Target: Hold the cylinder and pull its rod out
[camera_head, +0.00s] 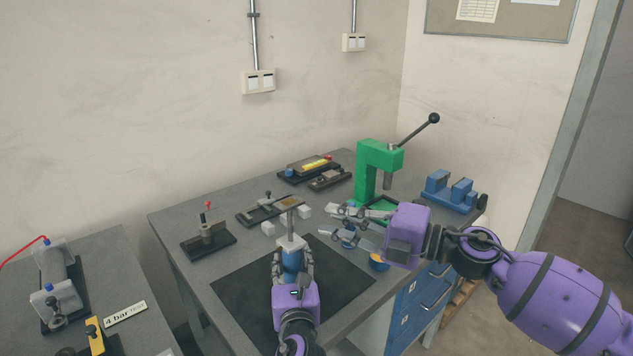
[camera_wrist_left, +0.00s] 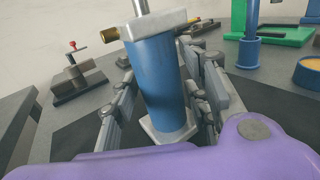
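The blue cylinder (camera_head: 291,260) stands roughly upright above the dark mat, with its silver rod (camera_head: 290,224) rising from the top. In the left wrist view the blue body (camera_wrist_left: 158,85) has metal end caps and brass fittings, and the rod (camera_wrist_left: 141,6) leaves the top of the picture. My left gripper (camera_head: 292,266) is shut on the cylinder, with a finger on each side of the body. My right gripper (camera_head: 328,220) is open and empty, its fingers pointing left, to the right of the rod and apart from it.
The dark mat (camera_head: 235,287) covers the table front. A green press (camera_head: 366,172) stands behind my right gripper, with blue blocks (camera_head: 450,191) right of it. A small clamp fixture (camera_head: 208,238) stands left. A blue bowl with yellow contents (camera_head: 379,262) sits below my right gripper.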

